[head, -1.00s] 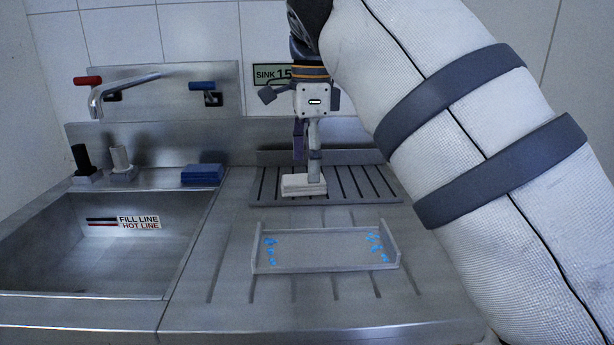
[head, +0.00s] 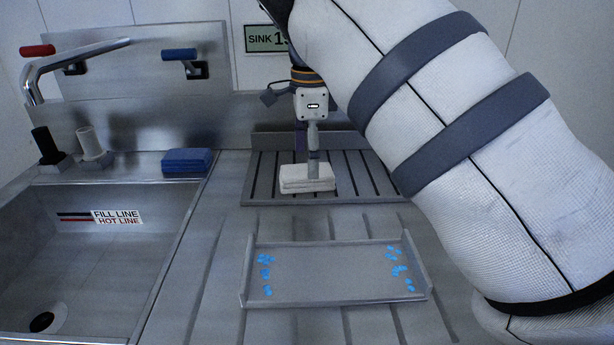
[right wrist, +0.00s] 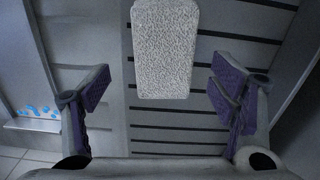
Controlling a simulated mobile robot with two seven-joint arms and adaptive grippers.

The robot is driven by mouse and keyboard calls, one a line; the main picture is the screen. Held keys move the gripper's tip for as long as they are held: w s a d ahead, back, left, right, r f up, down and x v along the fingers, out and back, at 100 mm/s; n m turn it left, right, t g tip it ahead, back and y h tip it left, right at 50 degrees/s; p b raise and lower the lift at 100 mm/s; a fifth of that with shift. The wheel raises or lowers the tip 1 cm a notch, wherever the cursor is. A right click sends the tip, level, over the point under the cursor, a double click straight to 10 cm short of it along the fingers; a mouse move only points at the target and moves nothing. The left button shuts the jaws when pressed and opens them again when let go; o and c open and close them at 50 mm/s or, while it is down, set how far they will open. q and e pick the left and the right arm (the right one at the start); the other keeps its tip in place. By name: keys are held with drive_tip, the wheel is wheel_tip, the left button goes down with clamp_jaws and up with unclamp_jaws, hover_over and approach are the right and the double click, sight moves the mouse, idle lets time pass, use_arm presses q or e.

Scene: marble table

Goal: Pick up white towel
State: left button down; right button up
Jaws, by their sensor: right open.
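The white towel (head: 300,185) is a folded, textured block lying on the dark slatted rack behind the tray. It also shows in the right wrist view (right wrist: 165,50), at the top centre, with its upper end cut off by the frame. My right gripper (head: 307,150) hangs over the towel, pointing down. In the right wrist view my right gripper (right wrist: 158,92) is open, with its purple-padded fingers spread wider than the towel and nothing between them. In the head view a finger overlaps the towel; I cannot tell whether they touch. My left gripper is not in view.
A shallow grey tray (head: 335,296) with blue pieces at both ends sits in front of the slatted rack (head: 365,190). A blue folded cloth (head: 187,160) lies by the sink (head: 110,265). The tap (head: 75,58) rises at left. My right arm covers the right side.

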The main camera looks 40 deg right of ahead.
sight(306, 170)
drive_tip(key=f, duration=0.4)
drive_tip(key=shift+w, duration=0.4)
drive_tip(key=c, duration=1.2)
drive_tip(key=shift+c, duration=0.2)
drive_tip(key=shift+r, duration=0.1)
